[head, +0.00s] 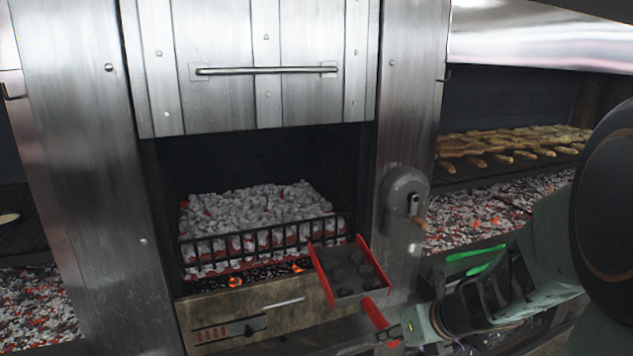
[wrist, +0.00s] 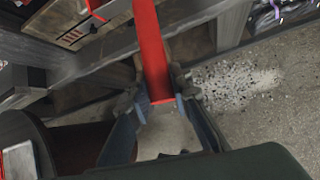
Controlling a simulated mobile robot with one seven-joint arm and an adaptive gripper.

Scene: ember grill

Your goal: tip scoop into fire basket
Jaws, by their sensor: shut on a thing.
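The scoop (head: 347,284) is a dark tray with red side walls and a red handle. It holds several dark lumps and looks roughly level in the head view. Its far end is close to the right front corner of the fire basket (head: 262,240); I cannot tell whether they touch. The basket is a black barred cage full of grey and glowing coals inside the open oven. My gripper (head: 392,335) is shut on the red handle, which also shows between the fingers in the wrist view (wrist: 152,55). The scoop's tray is mostly out of the wrist view.
A steel door (head: 262,65) with a bar handle is raised above the opening. A round crank housing (head: 405,192) sits on the right pillar, close to the scoop. A drawer front (head: 250,312) lies below the basket. Grilled food (head: 510,145) lies at right.

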